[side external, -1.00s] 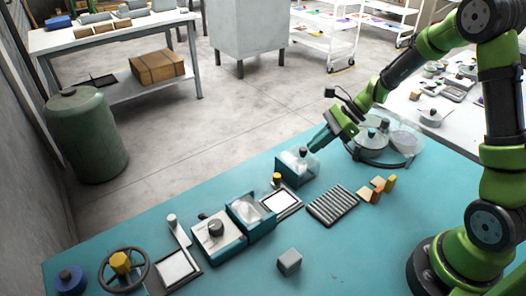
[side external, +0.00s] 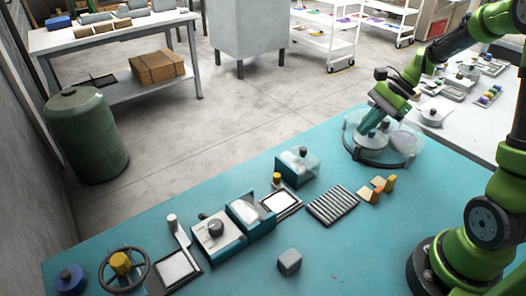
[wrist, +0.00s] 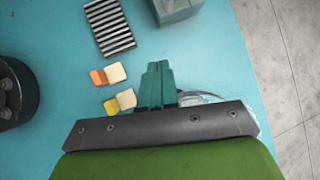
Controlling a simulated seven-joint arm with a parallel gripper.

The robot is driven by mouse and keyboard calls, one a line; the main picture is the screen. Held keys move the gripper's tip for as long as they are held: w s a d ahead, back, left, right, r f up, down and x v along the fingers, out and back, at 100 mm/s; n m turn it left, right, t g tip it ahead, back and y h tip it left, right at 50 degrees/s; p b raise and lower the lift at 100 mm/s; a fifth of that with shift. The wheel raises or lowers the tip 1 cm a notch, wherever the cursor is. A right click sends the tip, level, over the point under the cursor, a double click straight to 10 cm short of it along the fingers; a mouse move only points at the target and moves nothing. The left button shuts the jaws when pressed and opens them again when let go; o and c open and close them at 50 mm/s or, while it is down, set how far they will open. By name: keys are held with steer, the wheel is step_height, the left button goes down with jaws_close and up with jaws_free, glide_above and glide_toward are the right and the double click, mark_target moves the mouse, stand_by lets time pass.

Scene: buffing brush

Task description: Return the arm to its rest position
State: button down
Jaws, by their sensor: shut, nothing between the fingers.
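My gripper (side external: 368,131) is at the back right of the teal table (side external: 225,190), above the round clear-lidded tray (side external: 402,143) in the side external view. In the wrist view the teal fingers of my gripper (wrist: 157,75) are together with nothing between them. They hang over bare table beside small wooden blocks with orange and yellow parts (wrist: 116,74). The same blocks show in the side external view (side external: 377,188). I cannot tell how high the fingertips are above the tray.
A ribbed rack (side external: 332,206), a clear-topped teal box (side external: 298,166), a grey cube (side external: 289,262), a white box with a knob (side external: 218,238) and a handwheel (side external: 123,270) stand on the table. The front middle of the table is mostly clear. A green drum (side external: 88,135) stands on the floor.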

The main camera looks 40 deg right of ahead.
steer(key=s+a+r+n+t+h, duration=0.4)
steer(key=s+a+r+n, duration=0.6)
steer(key=a+n, duration=0.4)
steer(key=shift+s+a+r+n, duration=0.15)
steer(key=shift+r+n, duration=0.45)
steer(key=shift+n, duration=0.5)
